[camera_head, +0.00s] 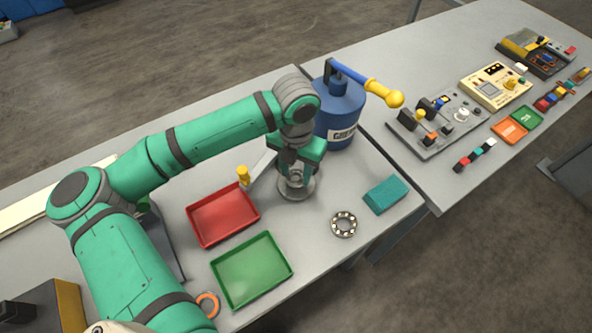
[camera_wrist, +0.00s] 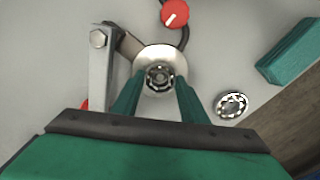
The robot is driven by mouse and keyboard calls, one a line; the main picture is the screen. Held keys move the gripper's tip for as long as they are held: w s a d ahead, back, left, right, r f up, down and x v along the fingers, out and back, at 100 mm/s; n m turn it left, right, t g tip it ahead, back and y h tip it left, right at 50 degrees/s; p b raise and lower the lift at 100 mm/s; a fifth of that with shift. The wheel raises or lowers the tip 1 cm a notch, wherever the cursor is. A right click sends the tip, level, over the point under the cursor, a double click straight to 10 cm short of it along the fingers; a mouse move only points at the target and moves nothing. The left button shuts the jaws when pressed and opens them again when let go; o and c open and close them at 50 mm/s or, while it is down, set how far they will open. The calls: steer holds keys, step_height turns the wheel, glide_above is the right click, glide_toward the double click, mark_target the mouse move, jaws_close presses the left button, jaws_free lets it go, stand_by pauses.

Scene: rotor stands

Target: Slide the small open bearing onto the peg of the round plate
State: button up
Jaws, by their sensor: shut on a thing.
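My gripper (camera_head: 294,174) points down over the round plate (camera_head: 297,190) near the middle of the table. In the wrist view its two green fingers (camera_wrist: 158,86) are shut on the small open bearing (camera_wrist: 151,82), whose balls show as a ring. The bearing lies in front of the middle of the round plate (camera_wrist: 150,53) in that view. The peg cannot be made out clearly, so I cannot tell whether the bearing is around it or above it. In the head view the gripper hides the bearing and the peg.
A larger bearing (camera_head: 343,224) lies right of the plate, beside a teal block (camera_head: 386,195). A red tray (camera_head: 223,216) and a green tray (camera_head: 251,270) are to the left. A yellow-topped lever (camera_head: 243,176) and a blue canister (camera_head: 341,112) stand close by. An orange ring (camera_head: 208,304) lies at the front.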

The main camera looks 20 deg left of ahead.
steer(key=shift+f, duration=0.55)
stand_by(0.4)
steer(key=o, duration=1.5)
steer(key=shift+r, duration=0.1)
step_height(320, 180, up, 9)
steer(key=shift+f, duration=0.1)
stand_by(0.9)
stand_by(0.5)
